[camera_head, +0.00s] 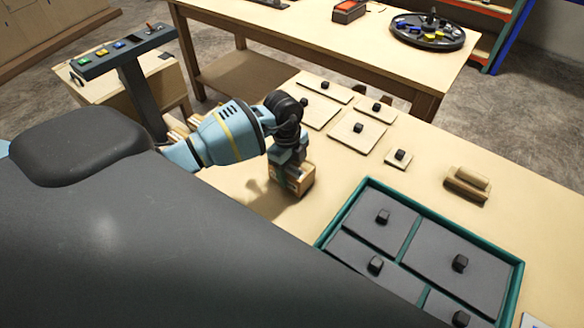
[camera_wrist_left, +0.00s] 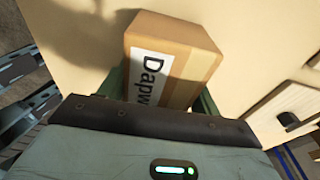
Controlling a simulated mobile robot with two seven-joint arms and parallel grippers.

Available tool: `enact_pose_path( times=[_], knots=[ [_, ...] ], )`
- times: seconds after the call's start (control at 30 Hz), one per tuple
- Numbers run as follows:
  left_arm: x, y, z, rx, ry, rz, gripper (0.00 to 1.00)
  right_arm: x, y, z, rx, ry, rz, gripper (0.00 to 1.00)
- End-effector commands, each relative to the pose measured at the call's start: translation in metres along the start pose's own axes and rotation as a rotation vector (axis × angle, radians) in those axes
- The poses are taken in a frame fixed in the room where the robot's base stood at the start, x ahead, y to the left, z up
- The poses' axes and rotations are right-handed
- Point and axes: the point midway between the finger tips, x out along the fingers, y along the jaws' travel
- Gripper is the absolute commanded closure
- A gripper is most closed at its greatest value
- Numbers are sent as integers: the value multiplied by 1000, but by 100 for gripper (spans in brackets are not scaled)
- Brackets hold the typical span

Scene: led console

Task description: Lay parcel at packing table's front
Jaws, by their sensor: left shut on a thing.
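The parcel (camera_head: 306,181) is a small brown cardboard box. In the left wrist view the parcel (camera_wrist_left: 185,60) shows a white label with dark print, partly cut off by the gripper. My left gripper (camera_head: 289,174) points down and is shut on the parcel, with a finger on either side. The parcel is over the light wooden table (camera_head: 235,187) near me, left of the teal-rimmed tray. A shadow lies beside it; I cannot tell whether its base touches the tabletop. My right gripper is not in view.
A teal-rimmed tray (camera_head: 337,222) holds grey panels with black knobs. Several pale knobbed boards (camera_head: 357,137) lie behind the parcel, and a wooden block (camera_head: 467,184) is to the right. Another table (camera_head: 330,45) and a button console (camera_head: 122,50) stand beyond. Bare tabletop surrounds the parcel.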

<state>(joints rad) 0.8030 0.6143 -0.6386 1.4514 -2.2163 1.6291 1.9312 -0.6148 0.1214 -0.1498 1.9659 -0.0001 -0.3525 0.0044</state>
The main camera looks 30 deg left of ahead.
Motion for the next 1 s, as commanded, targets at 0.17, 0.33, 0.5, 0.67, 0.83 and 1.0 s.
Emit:
enact_pose_path(
  times=[0.17, 0.33, 0.5, 0.67, 0.83, 1.0],
  knots=[
    [-3, -1, 0, 1, 0, -5, 70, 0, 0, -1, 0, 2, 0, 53],
    [1, -1, 0, 0, -1, -3, 70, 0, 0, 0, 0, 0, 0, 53],
    [1, 0, 0, 1, -1, -2, 16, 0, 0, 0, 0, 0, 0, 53],
    [1, 0, 0, 1, -1, -2, 15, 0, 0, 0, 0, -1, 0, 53],
    [-1, -1, 0, 1, -1, -3, 15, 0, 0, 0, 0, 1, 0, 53],
    [-19, -2, 0, 1, -2, -7, 15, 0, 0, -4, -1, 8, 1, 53]
  ],
)
